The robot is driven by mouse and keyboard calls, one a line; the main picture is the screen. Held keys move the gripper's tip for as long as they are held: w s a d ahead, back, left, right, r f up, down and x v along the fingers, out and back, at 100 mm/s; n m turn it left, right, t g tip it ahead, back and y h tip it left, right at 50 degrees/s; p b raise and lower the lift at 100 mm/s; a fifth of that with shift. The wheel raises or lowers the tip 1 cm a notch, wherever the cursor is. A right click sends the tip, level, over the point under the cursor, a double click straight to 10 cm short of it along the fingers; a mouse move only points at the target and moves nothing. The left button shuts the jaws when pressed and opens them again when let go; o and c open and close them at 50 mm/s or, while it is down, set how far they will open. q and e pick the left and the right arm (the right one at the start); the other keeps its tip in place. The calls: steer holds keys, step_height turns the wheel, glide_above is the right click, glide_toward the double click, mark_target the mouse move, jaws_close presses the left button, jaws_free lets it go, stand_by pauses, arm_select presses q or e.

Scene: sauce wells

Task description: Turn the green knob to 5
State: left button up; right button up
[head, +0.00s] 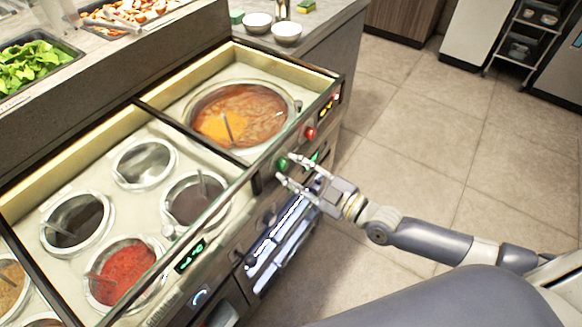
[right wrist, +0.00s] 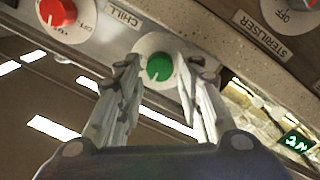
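The green knob (right wrist: 159,67) sits on a round white dial on the counter's front panel, beside a "CHILL" label. A pale pointer mark shows low on its face; I cannot read any number around it. It also shows in the head view (head: 283,163). My right gripper (right wrist: 160,66) is open, with one finger on each side of the knob. A small gap shows between the knob and the fingers, and I cannot see contact. In the head view the right gripper (head: 286,167) reaches the panel from the right. My left gripper is not in view.
A red knob (right wrist: 57,12) is left of the green one in the wrist view. A "STERILISER" dial (right wrist: 290,20) and a green display (right wrist: 297,142) are to the right. Sauce wells (head: 240,115) fill the counter top. The tiled floor (head: 440,140) at right is clear.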

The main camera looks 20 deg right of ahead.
steer(key=shift+w+a, duration=0.35)
steer(key=shift+w, duration=0.2)
steer(key=c, duration=0.8)
